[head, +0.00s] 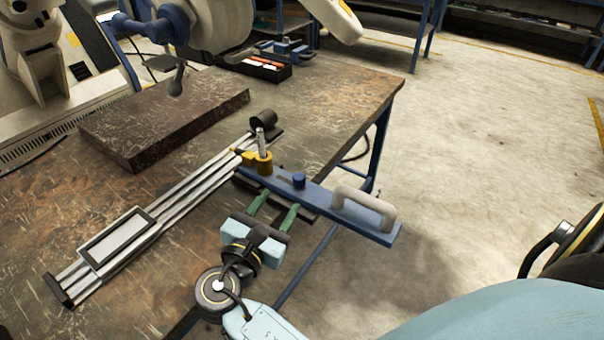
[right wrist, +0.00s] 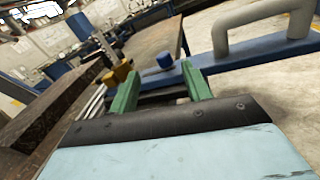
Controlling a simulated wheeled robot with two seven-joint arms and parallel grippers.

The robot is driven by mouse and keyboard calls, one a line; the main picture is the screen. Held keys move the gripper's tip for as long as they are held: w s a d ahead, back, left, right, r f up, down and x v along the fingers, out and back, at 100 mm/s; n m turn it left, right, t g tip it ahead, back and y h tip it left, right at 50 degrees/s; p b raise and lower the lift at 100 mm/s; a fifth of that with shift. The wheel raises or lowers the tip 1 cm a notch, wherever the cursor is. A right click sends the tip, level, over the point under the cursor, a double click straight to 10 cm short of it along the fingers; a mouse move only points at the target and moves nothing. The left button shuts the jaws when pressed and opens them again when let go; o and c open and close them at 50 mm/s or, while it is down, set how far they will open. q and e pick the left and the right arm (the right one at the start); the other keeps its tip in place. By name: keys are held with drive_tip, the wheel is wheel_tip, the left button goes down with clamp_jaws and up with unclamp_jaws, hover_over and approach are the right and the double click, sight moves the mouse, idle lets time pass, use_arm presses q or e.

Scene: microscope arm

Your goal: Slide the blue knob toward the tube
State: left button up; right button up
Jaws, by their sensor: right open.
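The blue knob (head: 298,180) is a short round post on top of a flat blue bar (head: 340,207). It also shows in the right wrist view (right wrist: 165,60), beyond and roughly between my fingers. A small silver tube (head: 261,140) stands upright in a yellow holder (head: 258,161) at the bar's far left end, left of the knob. My right gripper (head: 281,200) is open, its two green fingers pointing at the near side of the bar, just short of the knob and apart from it. Nothing is visible between the fingers. My left gripper is not in view.
A grey handle (head: 364,205) rises from the bar's right end, which overhangs the table edge. Metal rails (head: 170,205) with a framed plate (head: 118,242) run to the lower left. A dark slab (head: 165,125) and a tool tray (head: 263,69) lie farther back. Open floor is on the right.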

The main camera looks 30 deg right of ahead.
sight(299, 181)
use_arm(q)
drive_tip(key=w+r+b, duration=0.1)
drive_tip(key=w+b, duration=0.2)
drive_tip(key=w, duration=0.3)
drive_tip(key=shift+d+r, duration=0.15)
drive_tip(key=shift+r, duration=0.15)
use_arm(e)
drive_tip(key=w+d, duration=0.2)
drive_tip(key=d, duration=0.1)
drive_tip(key=w+d+f+n, duration=0.1)
drive_tip(key=w+d, duration=0.2)
drive_tip(key=d, duration=0.1)
drive_tip(key=w+d+n, duration=0.1)
drive_tip(key=w+d, duration=0.1)
drive_tip(key=d, duration=0.2)
drive_tip(key=shift+w+f, duration=0.2)
drive_tip(key=shift+f, duration=0.05)
clamp_jaws()
